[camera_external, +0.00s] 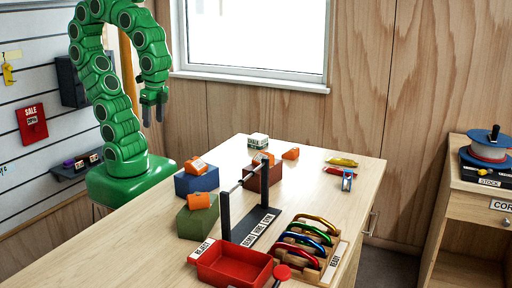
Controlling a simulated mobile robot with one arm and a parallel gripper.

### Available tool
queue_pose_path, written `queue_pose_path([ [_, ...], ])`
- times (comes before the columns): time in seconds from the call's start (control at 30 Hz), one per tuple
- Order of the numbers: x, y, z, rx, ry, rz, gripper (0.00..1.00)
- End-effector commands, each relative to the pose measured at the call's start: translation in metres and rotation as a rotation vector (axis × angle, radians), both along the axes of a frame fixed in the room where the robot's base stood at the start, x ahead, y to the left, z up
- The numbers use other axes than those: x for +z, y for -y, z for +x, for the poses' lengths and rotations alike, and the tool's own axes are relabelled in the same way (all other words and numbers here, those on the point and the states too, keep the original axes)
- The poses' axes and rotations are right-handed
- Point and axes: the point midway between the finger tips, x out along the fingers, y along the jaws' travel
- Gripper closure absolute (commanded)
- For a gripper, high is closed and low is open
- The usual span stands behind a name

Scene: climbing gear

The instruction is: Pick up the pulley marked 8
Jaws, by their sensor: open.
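No marking that reads as 8 is legible in this view, so I cannot tell which thing is the pulley marked 8. Small orange pieces with pale labels sit on a blue block (197,182), a green block (197,222) and a dark red block (253,173): a left one (195,164), a front one (198,201) and a back one (262,158). Another orange piece (291,153) lies on the table. My gripper (154,106) hangs open and empty, pointing down, above and left of the blocks, apart from everything.
A black-posted stand (225,214) with a crossbar rises mid-table. In front are a red tray (222,281) and a wooden rack of coloured carabiners (316,220). A white-labelled item (258,141) stands at the back. Yellow and blue-red gear (347,180) lies right. The table's left front is clear.

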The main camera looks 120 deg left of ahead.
Motion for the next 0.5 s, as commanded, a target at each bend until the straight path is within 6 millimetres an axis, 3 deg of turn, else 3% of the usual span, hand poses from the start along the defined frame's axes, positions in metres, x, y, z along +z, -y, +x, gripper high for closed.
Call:
queue_pose_path([
  [0.27, 0.033, 0.000, 0.001, 0.000, 0.005, 0.000, 0.40],
  [0.5, 0.034, -0.005, 0.029, 0.017, 0.043, 0.011, 0.40],
])
